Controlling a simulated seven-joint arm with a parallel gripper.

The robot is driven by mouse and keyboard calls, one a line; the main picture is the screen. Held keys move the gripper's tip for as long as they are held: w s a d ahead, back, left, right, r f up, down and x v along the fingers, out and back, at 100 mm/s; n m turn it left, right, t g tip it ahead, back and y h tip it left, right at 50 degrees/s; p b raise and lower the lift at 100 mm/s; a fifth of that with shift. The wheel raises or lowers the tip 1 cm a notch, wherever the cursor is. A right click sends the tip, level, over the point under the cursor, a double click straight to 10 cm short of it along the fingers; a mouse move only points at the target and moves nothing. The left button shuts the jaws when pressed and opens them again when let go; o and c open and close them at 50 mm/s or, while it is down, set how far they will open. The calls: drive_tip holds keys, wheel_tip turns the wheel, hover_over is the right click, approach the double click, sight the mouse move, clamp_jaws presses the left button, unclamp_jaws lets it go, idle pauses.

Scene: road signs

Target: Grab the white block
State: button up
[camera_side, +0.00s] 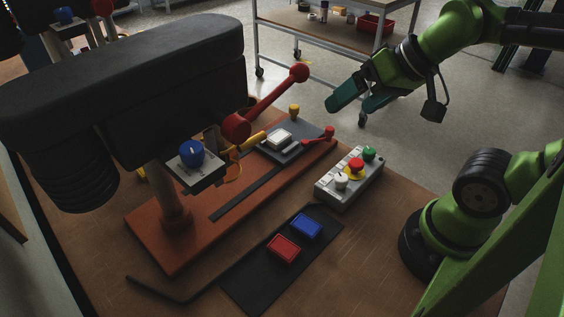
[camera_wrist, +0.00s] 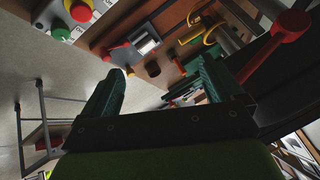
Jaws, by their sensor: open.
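The white block (camera_side: 279,137) rests on a grey plate (camera_side: 291,151) toward the far end of the orange-brown machine base, in the side view. In the wrist view, the white block (camera_wrist: 146,42) shows near the top centre, beyond my fingertips. My gripper (camera_side: 352,104) is open and empty, raised to the right of and above the block, apart from it. In the wrist view, my gripper's two teal fingers (camera_wrist: 160,75) are spread apart with nothing between them.
A red lever (camera_side: 268,102) rises left of the block, and a small red handle (camera_side: 322,136) lies to its right. A control box (camera_side: 349,179) stands nearer the arm. Blue (camera_side: 306,225) and red (camera_side: 284,249) blocks lie on a black mat (camera_side: 250,284). A cart (camera_side: 318,27) stands behind.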

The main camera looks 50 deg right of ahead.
wheel_tip(320, 180, up, 11)
drive_tip(key=w+d+r+n+g+h, duration=0.1)
drive_tip(key=w+r+g, duration=0.1)
drive_tip(key=w, duration=0.4)
drive_tip(key=w+d+r+n+g, duration=0.1)
drive_tip(key=w+r+n+g, duration=0.1)
drive_tip(key=w, duration=0.3)
drive_tip(key=n+g+h, duration=0.1)
drive_tip(key=g, duration=0.2)
hover_over(279, 136)
wheel_tip(279, 136, down, 4)
drive_tip(key=f, duration=2.5)
drive_tip(key=shift+s+f, duration=0.2)
drive_tip(key=shift+f, duration=0.15)
drive_tip(key=shift+w+f, duration=0.15)
drive_tip(key=shift+f, duration=2.7)
drive_tip(key=c, duration=1.2)
